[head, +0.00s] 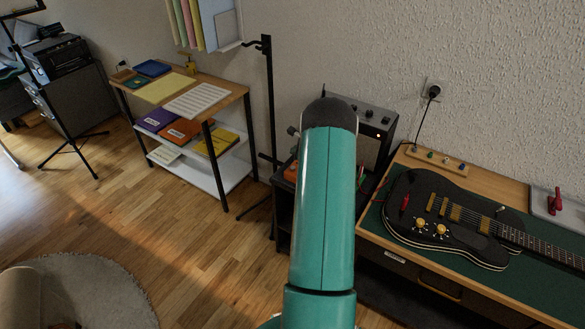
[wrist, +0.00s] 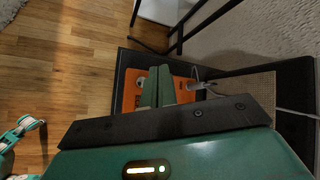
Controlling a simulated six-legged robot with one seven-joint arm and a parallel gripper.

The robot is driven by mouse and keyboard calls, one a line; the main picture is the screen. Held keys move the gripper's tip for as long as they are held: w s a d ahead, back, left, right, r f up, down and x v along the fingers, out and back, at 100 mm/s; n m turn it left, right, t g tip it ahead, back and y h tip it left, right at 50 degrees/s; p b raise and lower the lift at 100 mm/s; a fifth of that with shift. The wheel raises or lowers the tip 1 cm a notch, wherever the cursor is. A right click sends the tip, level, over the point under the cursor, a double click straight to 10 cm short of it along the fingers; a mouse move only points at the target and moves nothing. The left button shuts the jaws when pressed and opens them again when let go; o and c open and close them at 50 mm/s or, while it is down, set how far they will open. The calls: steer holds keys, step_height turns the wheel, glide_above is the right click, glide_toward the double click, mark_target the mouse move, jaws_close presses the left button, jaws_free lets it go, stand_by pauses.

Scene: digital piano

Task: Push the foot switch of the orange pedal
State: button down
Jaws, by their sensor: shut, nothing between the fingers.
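The orange pedal (wrist: 139,80) lies on a dark surface (wrist: 121,75) in the wrist view, with small dark marks or knobs along its left side. Only a sliver of the pedal (head: 291,172) shows in the head view, left of my arm. My gripper (wrist: 157,72) is shut and empty, its two green fingers side by side. In the wrist view it covers the middle of the pedal. I cannot tell whether the fingertips touch it. The foot switch cannot be made out. In the head view my arm hides the gripper.
A grey cable (wrist: 205,84) runs at the pedal's right, near an amplifier (head: 376,125) against the wall. A black stand (head: 268,100) rises at the left. A guitar (head: 440,220) lies on the workbench (head: 375,240) at the right. Wooden floor (head: 190,240) is open at the left.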

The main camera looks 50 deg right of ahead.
steer(key=shift+f, duration=2.85)
steer(key=shift+w+f, duration=0.1)
steer(key=shift+f, duration=0.3)
steer(key=shift+f, duration=0.5)
stand_by(0.6)
steer(key=shift+r, duration=0.85)
steer(key=shift+r, duration=0.1)
steer(key=shift+r, duration=2.45)
